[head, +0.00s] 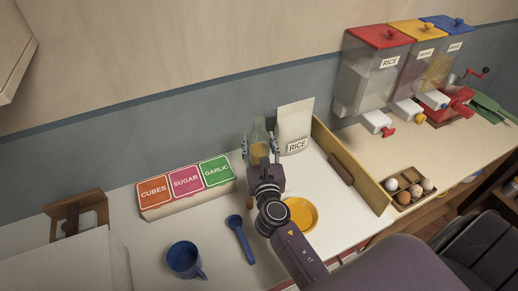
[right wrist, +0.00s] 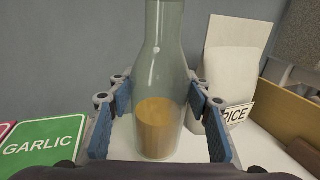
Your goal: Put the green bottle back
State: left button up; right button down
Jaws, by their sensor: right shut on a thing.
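The green bottle (head: 258,132) is a clear greenish glass bottle with orange-brown contents in its lower part. It stands upright near the back wall, between the labelled boxes and the rice bag. My right gripper (head: 261,152) is shut on the bottle, with one finger on each side. In the right wrist view the bottle (right wrist: 160,85) stands upright between the blue finger pads; its top is cut off. I cannot tell whether its base touches the counter. My left gripper is not in view.
The cubes, sugar and garlic boxes (head: 186,184) are left of the bottle, the rice bag (head: 294,125) close on its right. A wooden board (head: 350,165) stands further right. A blue mug (head: 185,260), blue spoon (head: 240,238) and yellow bowl (head: 303,212) lie in front.

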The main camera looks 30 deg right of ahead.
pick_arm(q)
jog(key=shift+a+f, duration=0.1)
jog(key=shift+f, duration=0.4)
pick_arm(e)
jog(key=shift+w+f, duration=0.1)
jog(key=shift+f, duration=0.7)
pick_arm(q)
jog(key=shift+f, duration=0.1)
pick_arm(e)
jog(key=shift+f, duration=0.1)
jog(key=c, duration=1)
grip_release()
jog(key=shift+f+b, duration=0.15)
jog(key=shift+b, duration=0.15)
jog(key=shift+r, duration=0.3)
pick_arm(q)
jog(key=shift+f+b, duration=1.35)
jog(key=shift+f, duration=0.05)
pick_arm(e)
jog(key=shift+f+v, duration=0.2)
jog(key=shift+v, duration=5.9)
